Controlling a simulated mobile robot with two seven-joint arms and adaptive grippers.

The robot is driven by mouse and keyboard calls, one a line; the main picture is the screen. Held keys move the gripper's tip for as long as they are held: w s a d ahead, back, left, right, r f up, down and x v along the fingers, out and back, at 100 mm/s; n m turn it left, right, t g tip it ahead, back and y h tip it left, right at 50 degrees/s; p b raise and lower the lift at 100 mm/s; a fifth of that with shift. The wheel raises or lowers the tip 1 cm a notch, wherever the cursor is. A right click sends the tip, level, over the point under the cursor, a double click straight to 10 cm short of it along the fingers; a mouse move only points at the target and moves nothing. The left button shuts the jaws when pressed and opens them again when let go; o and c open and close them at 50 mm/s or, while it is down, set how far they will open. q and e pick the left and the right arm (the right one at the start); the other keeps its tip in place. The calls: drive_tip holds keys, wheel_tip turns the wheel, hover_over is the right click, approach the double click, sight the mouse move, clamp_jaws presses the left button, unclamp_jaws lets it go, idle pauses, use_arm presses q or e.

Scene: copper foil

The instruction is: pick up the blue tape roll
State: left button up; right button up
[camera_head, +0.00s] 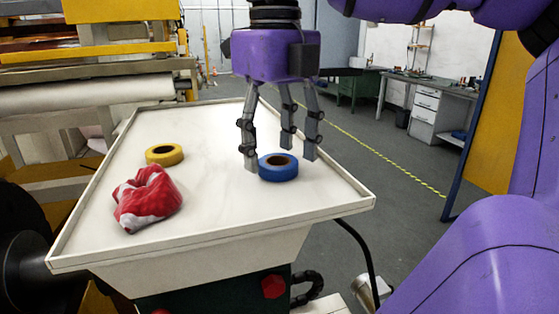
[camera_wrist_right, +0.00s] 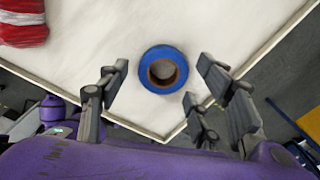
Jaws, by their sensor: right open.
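The blue tape roll (camera_head: 279,168) lies flat on the white tray table (camera_head: 215,215), towards its right side. In the right wrist view the blue tape roll (camera_wrist_right: 163,69) is seen from above, with its dark centre hole showing. My right gripper (camera_head: 284,150) hangs over it from above, fingers pointing down and spread. One finger is at the roll's left side in the head view; I cannot tell if it touches. In the right wrist view the open fingers (camera_wrist_right: 165,105) stand to either side, with the roll ahead of them and nothing held. My left gripper is not in view.
A yellow tape roll (camera_head: 164,155) and a crumpled red and white cloth (camera_head: 147,198) lie on the left part of the table. The table has a raised rim (camera_head: 335,210). The surface between the cloth and the blue roll is clear.

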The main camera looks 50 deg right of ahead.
drive_tip(key=shift+f, duration=0.65)
drive_tip(key=c, duration=1.2)
drive_tip(key=shift+o, duration=0.2)
drive_tip(key=shift+r, duration=0.15)
